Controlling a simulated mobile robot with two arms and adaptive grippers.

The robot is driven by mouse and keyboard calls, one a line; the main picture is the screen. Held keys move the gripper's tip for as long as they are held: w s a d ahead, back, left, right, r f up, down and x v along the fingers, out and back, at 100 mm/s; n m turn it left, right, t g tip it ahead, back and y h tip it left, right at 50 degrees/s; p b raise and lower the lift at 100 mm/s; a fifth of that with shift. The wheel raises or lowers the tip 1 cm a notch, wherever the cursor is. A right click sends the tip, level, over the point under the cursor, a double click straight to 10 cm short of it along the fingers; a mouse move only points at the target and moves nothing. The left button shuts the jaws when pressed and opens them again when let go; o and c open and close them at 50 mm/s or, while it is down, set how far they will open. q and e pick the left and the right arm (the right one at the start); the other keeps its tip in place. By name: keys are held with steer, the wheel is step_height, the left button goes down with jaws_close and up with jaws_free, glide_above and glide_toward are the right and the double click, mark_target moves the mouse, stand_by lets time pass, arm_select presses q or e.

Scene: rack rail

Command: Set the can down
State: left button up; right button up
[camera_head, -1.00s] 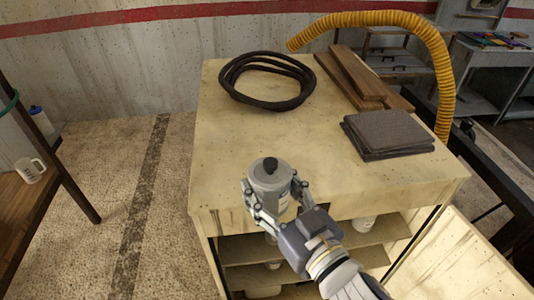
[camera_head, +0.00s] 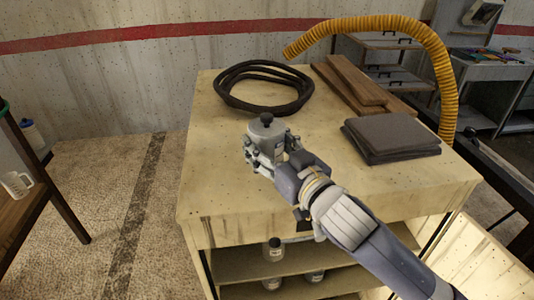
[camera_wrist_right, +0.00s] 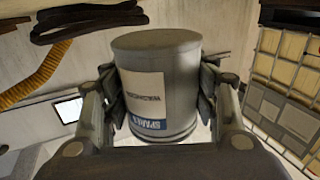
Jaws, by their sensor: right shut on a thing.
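The can (camera_head: 267,132) is grey with a dark knob on top and stands about upright in my right gripper (camera_head: 268,155). The fingers are shut around its sides. In the head view it is over the front left part of the cabinet top (camera_head: 225,190). I cannot tell whether its base touches the top. In the right wrist view the can (camera_wrist_right: 160,85) fills the middle, with a white and blue label facing the camera and a finger on each side. My left gripper is not in view.
A black hose coil (camera_head: 240,98) lies behind the can. Wooden planks (camera_head: 355,85) and a stack of dark mats (camera_head: 390,137) lie to the right. A yellow hose (camera_head: 445,75) arches at the back right. Bare top surrounds the can. Small containers (camera_head: 275,250) stand on shelves below.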

steer(key=shift+w, duration=0.25)
step_height(320, 180, down, 3)
steer(key=shift+f+p, duration=0.1)
steer(key=shift+p, duration=0.35)
steer(key=shift+f, duration=0.15)
steer(key=shift+f, duration=0.25)
steer(key=o, duration=1.2)
steer(key=shift+r, duration=0.1)
